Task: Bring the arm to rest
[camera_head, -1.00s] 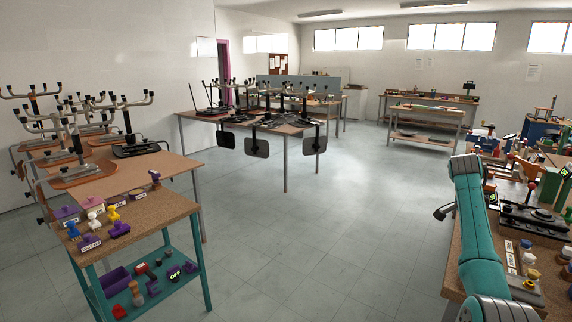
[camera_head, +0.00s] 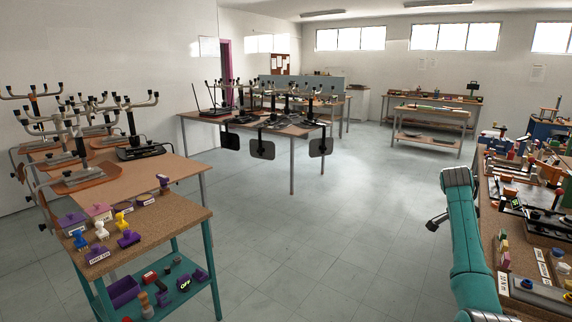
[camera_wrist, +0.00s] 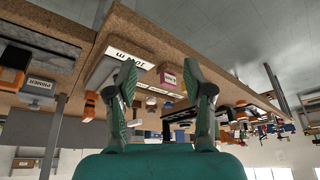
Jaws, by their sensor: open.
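My teal arm (camera_head: 466,245) reaches up along the right side of the head view. My gripper (camera_head: 436,222) is a small dark shape at its far end, beside the right bench and over the floor in the picture. In the wrist view my gripper (camera_wrist: 166,82) shows two green fingers spread apart, with nothing held between them. Behind the fingers is a cork-topped bench edge with a white label (camera_wrist: 131,60) and a pink block (camera_wrist: 168,78), apparently beyond the fingers.
The right bench (camera_head: 488,240) is crowded with parts and labels. A cork-topped stand (camera_head: 165,222) with stamps is at the left front. Tables with stripped chair frames (camera_head: 265,122) stand behind. The middle floor (camera_head: 340,240) is clear.

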